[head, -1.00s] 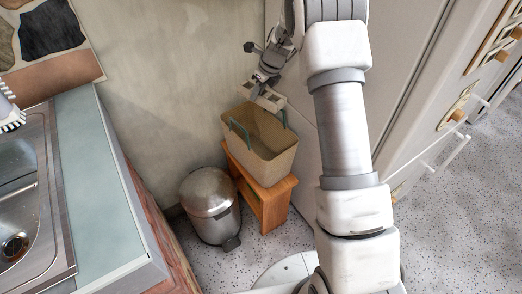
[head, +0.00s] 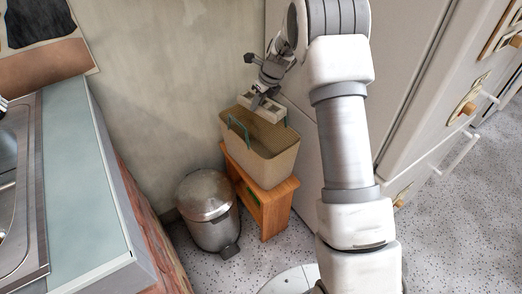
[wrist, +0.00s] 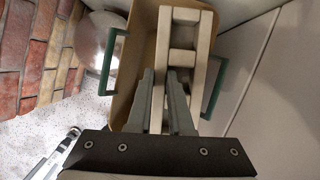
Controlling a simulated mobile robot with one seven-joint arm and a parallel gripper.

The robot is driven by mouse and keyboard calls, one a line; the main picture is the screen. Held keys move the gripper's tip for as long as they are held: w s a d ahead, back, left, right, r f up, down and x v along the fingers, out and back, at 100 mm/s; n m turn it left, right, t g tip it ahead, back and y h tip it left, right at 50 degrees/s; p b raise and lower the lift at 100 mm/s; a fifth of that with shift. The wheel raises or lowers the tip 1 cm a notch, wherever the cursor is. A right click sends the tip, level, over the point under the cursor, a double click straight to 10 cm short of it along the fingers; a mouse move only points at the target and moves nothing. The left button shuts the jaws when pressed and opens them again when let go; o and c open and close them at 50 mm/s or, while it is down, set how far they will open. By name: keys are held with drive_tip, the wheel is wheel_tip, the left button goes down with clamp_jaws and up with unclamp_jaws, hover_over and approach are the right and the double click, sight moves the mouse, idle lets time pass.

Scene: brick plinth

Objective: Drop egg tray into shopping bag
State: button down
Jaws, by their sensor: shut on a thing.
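The tan shopping bag (head: 270,165) with green handles stands upright and open on a small wooden stool. My gripper (head: 261,96) is over the back part of the bag's opening, pointing down. It is shut on the pale grey egg tray (head: 254,104), which sits at about rim height over the opening. In the wrist view, my gripper (wrist: 169,85) has its two fingers closed on the tray's near part. There the long egg tray (wrist: 184,22) lies over the tan bag (wrist: 137,52), between its two green handles. I cannot tell how deep the tray reaches into the bag.
The wooden stool (head: 273,211) bears the bag. A metal pedal bin (head: 207,212) stands left of it. A counter with a sink (head: 70,190) is at the left, a wall behind, and a pale cabinet (head: 410,80) to the right.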

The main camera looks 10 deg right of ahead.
drive_tip(key=c, duration=0.7)
unclamp_jaws()
drive_tip(key=shift+c, duration=0.2)
drive_tip(key=p+v, duration=0.5)
drive_tip(key=v, duration=1.2)
drive_tip(key=shift+d+r, duration=0.15)
drive_tip(key=shift+r, duration=0.1)
